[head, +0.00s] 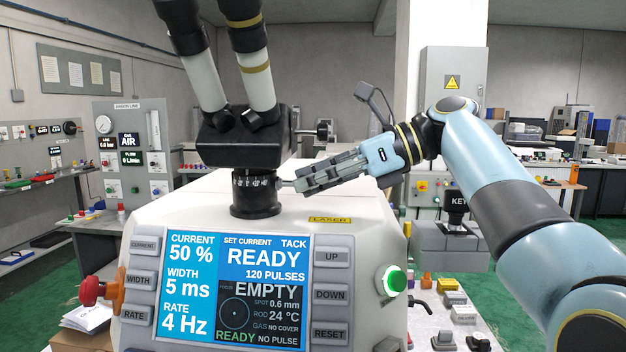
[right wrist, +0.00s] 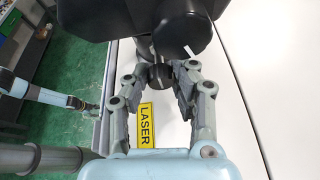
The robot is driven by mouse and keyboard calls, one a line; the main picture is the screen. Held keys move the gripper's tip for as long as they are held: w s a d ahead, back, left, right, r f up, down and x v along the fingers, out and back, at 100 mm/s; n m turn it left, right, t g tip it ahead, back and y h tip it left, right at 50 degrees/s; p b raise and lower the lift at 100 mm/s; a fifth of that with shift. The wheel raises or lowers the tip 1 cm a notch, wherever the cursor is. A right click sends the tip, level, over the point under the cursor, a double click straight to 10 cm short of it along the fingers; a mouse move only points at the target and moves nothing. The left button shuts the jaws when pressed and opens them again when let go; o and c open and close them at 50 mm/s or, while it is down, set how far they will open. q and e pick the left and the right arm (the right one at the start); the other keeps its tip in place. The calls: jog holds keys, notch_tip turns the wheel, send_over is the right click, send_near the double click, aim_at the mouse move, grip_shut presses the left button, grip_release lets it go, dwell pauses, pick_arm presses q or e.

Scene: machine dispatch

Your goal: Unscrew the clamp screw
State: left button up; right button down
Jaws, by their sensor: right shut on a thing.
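The clamp screw (head: 286,184) sticks out to the right from the dark graduated collar (head: 256,190) under the microscope head. My right gripper (head: 296,183) reaches in from the right and is shut on the screw. In the right wrist view the fingers (right wrist: 168,76) close around the screw's dark end (right wrist: 160,74), close to the black microscope body; the fingers hide part of it. My left gripper (right wrist: 90,107) seems to show small at the left edge of the right wrist view, away from the screw; its jaws are too small to read.
The white machine housing (head: 200,205) lies below, with a yellow LASER label (head: 329,220). Its front panel display (head: 233,288) reads READY and EMPTY. The black microscope head (head: 245,140) has a side knob (head: 323,131) above my right gripper. A grey cabinet (head: 452,110) stands behind.

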jog(key=shift+s+n+t, duration=0.15)
jog(key=shift+n+t, duration=1.45)
jog(key=shift+n, duration=0.6)
jog(key=c, duration=1.1)
grip_release()
jog(key=v, duration=1.2)
jog(key=shift+d+f, duration=0.1)
jog(key=shift+f, duration=0.1)
